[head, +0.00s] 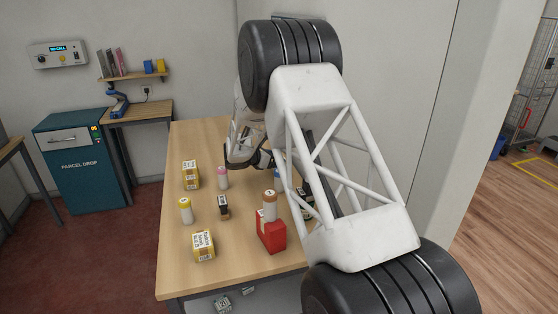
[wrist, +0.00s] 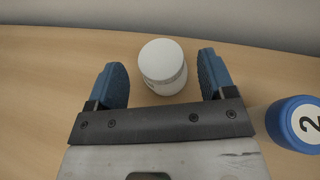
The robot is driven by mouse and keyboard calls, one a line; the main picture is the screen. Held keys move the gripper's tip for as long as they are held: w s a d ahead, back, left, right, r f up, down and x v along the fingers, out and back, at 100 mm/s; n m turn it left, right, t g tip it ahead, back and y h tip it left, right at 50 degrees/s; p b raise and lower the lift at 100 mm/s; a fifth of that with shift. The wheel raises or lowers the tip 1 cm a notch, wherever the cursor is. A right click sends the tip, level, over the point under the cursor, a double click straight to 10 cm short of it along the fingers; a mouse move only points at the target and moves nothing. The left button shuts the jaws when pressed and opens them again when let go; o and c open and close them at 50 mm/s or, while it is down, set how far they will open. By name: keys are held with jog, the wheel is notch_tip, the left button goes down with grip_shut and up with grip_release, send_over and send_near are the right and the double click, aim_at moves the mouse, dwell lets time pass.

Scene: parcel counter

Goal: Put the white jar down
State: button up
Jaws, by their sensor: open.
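The white jar (wrist: 163,66) stands upright on the wooden table in the wrist view. My gripper (wrist: 162,64) is open, with one blue-padded finger on each side of the jar. Gaps show between the jar and both fingers, so nothing is held. In the head view my arm covers most of the gripper, and I cannot make out the white jar there.
A blue-lidded container marked 2 (wrist: 298,124) stands right of my gripper.

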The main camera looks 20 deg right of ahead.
jog(key=v, duration=0.8)
jog(key=shift+a, duration=0.25)
jog(key=shift+s+r, duration=0.1)
jog(key=s+d+r+m+g+y, duration=0.15)
jog(key=s+r+m, duration=0.3)
jog(key=s, duration=0.55)
jog(key=s+r+m+g+y, duration=0.1)
jog(key=s+r+m+y, duration=0.15)
jog(key=s+r, duration=0.45)
jog(key=s+d+r+m+g+y, duration=0.1)
jog(key=s+r+m, duration=0.25)
jog(key=s, duration=0.85)
jog(key=s+a+m+y, duration=0.1)
jog(key=s+m+y, duration=0.1)
jog(key=s, duration=0.8)
jog(key=s+a+m+t+y, duration=0.1)
jog(key=s+m, duration=0.4)
jog(key=s, duration=0.6)
jog(key=s+a+m+t+y, duration=0.1)
jog(key=s+a+m+y, duration=0.2)
jog(key=s, duration=0.8)
jog(key=shift+m+y, duration=0.65)
jog(key=shift+y, duration=0.25)
jog(key=shift+a+f, duration=0.15)
